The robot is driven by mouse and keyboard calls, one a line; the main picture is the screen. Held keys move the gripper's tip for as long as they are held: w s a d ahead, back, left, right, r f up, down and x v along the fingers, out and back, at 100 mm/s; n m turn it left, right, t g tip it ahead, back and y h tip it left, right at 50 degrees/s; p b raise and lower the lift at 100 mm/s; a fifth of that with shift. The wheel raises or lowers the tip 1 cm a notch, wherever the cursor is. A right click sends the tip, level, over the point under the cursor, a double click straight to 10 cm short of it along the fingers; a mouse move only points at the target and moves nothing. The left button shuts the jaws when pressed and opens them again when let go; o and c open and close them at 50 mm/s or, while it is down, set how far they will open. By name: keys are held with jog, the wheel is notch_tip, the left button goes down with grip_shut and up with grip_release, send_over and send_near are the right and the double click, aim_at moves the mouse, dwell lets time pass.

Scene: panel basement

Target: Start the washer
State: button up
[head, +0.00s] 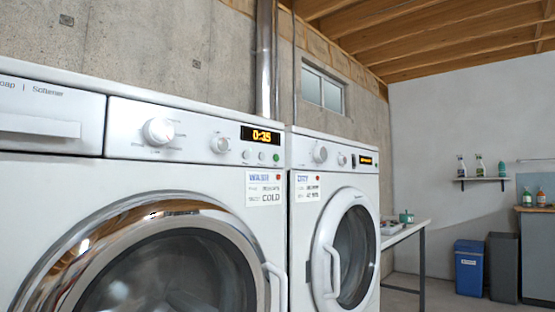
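The washer (120,190) is the white front-loader filling the left of the head view. Its chrome-rimmed round door (225,225) appears shut, with dark glass. The control panel has a large dial (158,131), a smaller knob (221,144), and a lit display (262,136) that seems to read 0:35. Below the display is a row of small buttons, the rightmost being a green button (276,157). A card (264,188) on the front reads COLD. The drawer (45,120) at upper left looks closed. My gripper is not in view.
A similar white machine (300,240) with its own door and panel stands directly right of the washer. Beyond it are a table (405,232), a blue bin (469,268), a grey bin (503,267) and a shelf of bottles (482,178). Floor shows at the right.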

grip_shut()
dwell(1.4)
